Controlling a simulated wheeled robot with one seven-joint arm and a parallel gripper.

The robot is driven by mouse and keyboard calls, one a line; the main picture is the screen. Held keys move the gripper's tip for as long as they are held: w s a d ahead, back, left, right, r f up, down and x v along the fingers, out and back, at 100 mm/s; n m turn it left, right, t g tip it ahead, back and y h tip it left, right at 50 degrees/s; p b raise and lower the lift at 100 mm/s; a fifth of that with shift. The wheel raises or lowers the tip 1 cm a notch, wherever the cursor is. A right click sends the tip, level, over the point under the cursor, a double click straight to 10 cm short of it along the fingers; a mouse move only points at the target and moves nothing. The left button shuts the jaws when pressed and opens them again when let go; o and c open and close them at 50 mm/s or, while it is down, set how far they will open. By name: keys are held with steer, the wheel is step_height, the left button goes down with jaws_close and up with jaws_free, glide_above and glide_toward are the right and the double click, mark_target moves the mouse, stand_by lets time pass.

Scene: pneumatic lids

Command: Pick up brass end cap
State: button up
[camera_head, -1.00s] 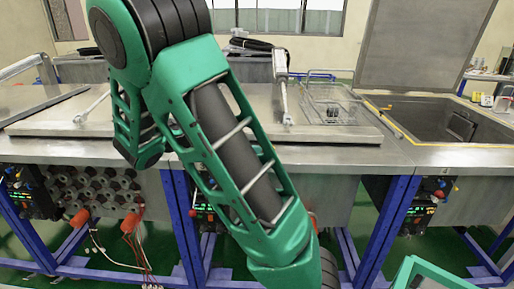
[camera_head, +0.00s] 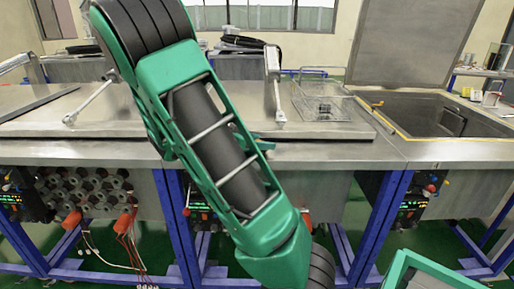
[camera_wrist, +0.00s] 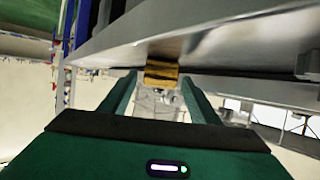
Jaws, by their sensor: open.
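My gripper (camera_wrist: 159,82) is open, with one green finger to the left of the brass piece and one to the right. Gaps show between it and both fingers in the picture; I cannot tell how deep between them it is. The fingers look empty.
The steel bench (camera_head: 300,152) has a raised lid (camera_head: 225,120), a wire basket (camera_head: 322,100) and an open dark tank (camera_head: 425,115) at right. Blue legs (camera_head: 390,215), control boxes (camera_head: 415,203) and hanging cables (camera_head: 130,250) are below.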

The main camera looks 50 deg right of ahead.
steer(key=shift+c, duration=0.3)
jaws_close()
